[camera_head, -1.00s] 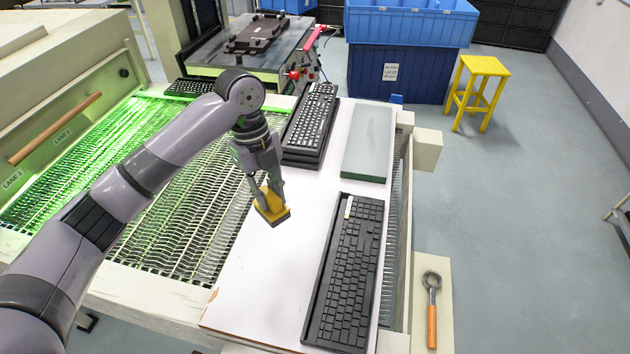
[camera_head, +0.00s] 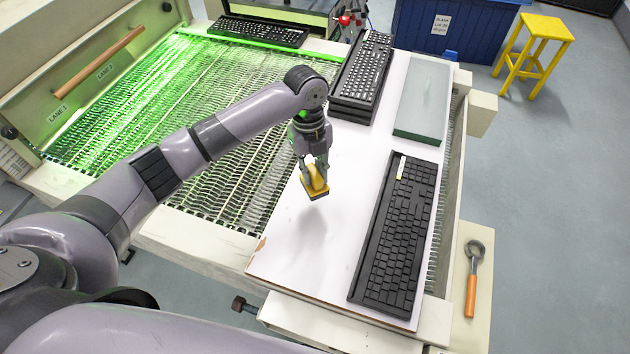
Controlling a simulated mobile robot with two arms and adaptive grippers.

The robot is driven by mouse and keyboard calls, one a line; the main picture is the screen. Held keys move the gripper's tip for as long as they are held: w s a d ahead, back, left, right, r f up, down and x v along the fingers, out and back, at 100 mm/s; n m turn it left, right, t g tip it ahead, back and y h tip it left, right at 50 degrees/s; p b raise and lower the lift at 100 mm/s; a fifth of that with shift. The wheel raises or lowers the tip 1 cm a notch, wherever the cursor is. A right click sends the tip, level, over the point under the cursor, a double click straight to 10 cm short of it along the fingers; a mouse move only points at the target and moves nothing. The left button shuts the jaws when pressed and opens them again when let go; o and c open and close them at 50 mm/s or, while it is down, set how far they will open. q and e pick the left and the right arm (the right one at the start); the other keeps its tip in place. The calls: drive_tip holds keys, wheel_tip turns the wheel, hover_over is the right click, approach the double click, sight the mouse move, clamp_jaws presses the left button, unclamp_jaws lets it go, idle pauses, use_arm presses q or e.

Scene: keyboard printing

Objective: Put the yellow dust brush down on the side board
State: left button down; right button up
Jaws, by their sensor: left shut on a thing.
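The yellow dust brush (camera_head: 318,193) is in my left gripper (camera_head: 314,170), which is shut on it and points down. The brush hangs above the white work board (camera_head: 300,250), left of the black keyboard (camera_head: 400,235); a faint shadow lies on the board below it. A narrow cream side board (camera_head: 487,290) runs along the right, beyond the keyboard, with an orange-handled tool (camera_head: 472,285) lying on it. My right gripper is not in view.
Stacked keyboards (camera_head: 364,75) and a grey-green block (camera_head: 424,95) stand at the back of the white board. A wire mesh conveyor (camera_head: 215,120) lies to the left. The side board has bare room around the tool. A yellow stool (camera_head: 540,45) stands far right.

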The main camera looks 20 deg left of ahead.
sight(312, 168)
use_arm(q)
drive_tip(key=shift+d+f, duration=0.1)
drive_tip(key=shift+f, duration=0.7)
wheel_tip(312, 168, down, 4)
drive_tip(key=shift+r+p, duration=0.25)
drive_tip(key=shift+p, duration=0.1)
drive_tip(key=shift+f, duration=0.4)
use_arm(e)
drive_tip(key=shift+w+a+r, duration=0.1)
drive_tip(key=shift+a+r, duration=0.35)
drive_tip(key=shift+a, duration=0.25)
use_arm(q)
drive_tip(key=shift+f, duration=0.1)
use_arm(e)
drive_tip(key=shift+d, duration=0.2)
use_arm(q)
drive_tip(key=c, duration=1.5)
unclamp_jaws()
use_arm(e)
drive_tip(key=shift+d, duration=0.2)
use_arm(q)
drive_tip(key=shift+o, duration=0.2)
